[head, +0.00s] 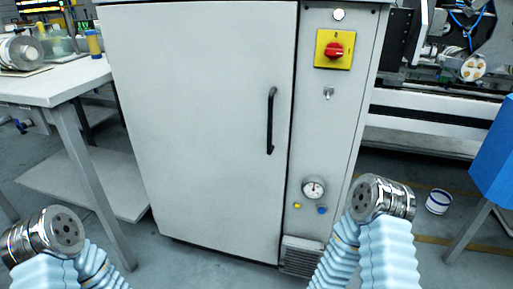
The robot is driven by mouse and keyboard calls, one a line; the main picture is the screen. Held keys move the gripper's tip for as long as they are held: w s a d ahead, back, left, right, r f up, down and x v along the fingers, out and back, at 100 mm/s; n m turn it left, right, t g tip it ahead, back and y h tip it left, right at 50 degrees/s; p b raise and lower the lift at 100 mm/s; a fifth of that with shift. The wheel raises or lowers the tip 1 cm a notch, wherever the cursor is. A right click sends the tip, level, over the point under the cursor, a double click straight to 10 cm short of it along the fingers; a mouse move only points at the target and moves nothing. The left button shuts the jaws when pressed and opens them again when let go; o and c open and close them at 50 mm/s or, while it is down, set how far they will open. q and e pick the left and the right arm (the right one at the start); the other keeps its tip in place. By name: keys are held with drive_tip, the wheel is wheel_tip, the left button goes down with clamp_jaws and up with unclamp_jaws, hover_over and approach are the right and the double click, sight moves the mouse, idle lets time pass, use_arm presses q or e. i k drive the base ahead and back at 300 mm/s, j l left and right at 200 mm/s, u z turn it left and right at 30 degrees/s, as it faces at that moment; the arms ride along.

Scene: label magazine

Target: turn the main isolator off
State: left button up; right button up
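The main isolator is a red rotary knob (334,50) on a square yellow plate (347,62), high on the narrow right-hand panel of a light grey cabinet (200,120). The knob's grip looks roughly horizontal, but its markings are too small to read. My two arms show at the bottom as light blue sleeves with bare metal ends, one at lower left and one at lower right. The right arm's metal end is below the isolator and well apart from it. No fingers of either gripper can be seen.
The cabinet door has a black vertical handle (271,120). Below the isolator are a small key or latch (328,93), a round gauge (314,188) and a blue button (322,210). A white table (60,85) stands left. A blue box (494,155) and white tub (439,202) are right.

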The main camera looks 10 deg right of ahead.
sight(335, 50)
drive_tip(key=k+l, duration=0.3)
drive_tip(key=l, duration=0.2)
drive_tip(key=k+l+u, duration=0.15)
drive_tip(key=k+l, duration=0.2)
drive_tip(key=l, duration=0.15)
drive_tip(key=k+l, duration=0.35)
drive_tip(key=i+l+u, duration=0.25)
drive_tip(key=i+l, duration=0.4)
drive_tip(key=i+l+u, duration=0.25)
drive_tip(key=i+l, duration=0.55)
